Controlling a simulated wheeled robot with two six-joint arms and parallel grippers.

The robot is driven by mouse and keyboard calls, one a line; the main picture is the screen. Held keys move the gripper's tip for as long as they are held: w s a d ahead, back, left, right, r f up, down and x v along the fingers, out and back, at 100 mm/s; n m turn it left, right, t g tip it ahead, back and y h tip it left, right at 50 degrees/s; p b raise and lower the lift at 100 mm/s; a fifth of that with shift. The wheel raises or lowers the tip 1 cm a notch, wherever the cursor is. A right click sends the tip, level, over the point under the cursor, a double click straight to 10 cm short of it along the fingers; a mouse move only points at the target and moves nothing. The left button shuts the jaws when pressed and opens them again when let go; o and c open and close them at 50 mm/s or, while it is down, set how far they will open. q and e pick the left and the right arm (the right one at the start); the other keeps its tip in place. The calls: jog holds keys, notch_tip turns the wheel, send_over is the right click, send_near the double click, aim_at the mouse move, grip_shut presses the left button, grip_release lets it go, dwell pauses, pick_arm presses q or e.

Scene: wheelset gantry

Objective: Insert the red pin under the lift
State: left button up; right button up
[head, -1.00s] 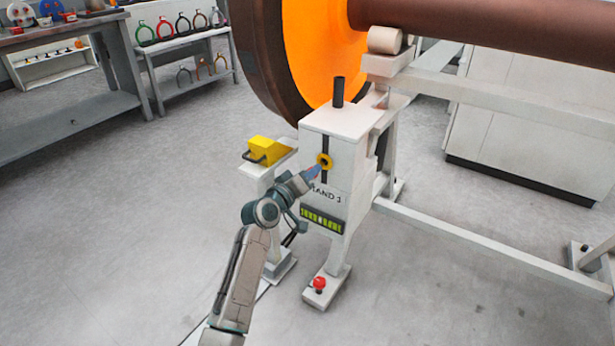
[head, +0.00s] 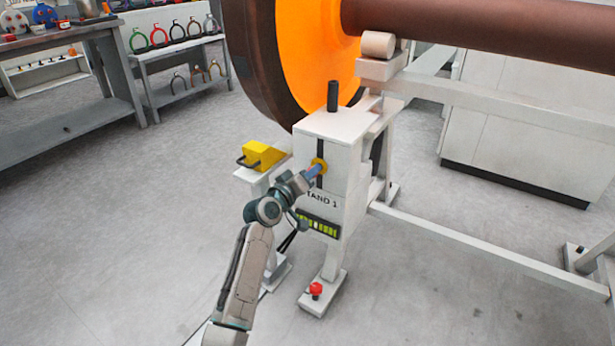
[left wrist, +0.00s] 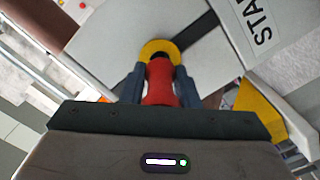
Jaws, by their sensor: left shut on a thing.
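The white lift stand marked "STAND 1" (head: 338,150) has a dark vertical slot and a yellow ring (head: 319,163) on its front face. My left gripper (head: 314,171) is right at this ring. In the left wrist view, the gripper (left wrist: 160,78) is shut on the red pin (left wrist: 160,88). The pin points at the yellow ring (left wrist: 150,46), and its dark far end is at the ring's opening. I cannot tell how deep it sits. In the head view the pin is hidden by the gripper. My right gripper is not in view.
A large orange-faced wheel (head: 300,60) with a brown axle (head: 480,25) stands behind the stand. A yellow block (head: 264,153) sits on a low support to the left. A red knob (head: 316,290) is on the stand's foot. The floor at left is clear.

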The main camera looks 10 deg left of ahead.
pick_arm(q)
jog(key=shift+b+x, duration=0.45)
jog(key=shift+x, duration=0.6)
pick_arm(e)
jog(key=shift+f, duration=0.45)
pick_arm(q)
jog(key=o, duration=1)
jog(key=p+v, duration=0.2)
jog(key=v, duration=0.8)
jog(key=shift+s+a, duration=0.15)
jog(key=shift+s, duration=0.2)
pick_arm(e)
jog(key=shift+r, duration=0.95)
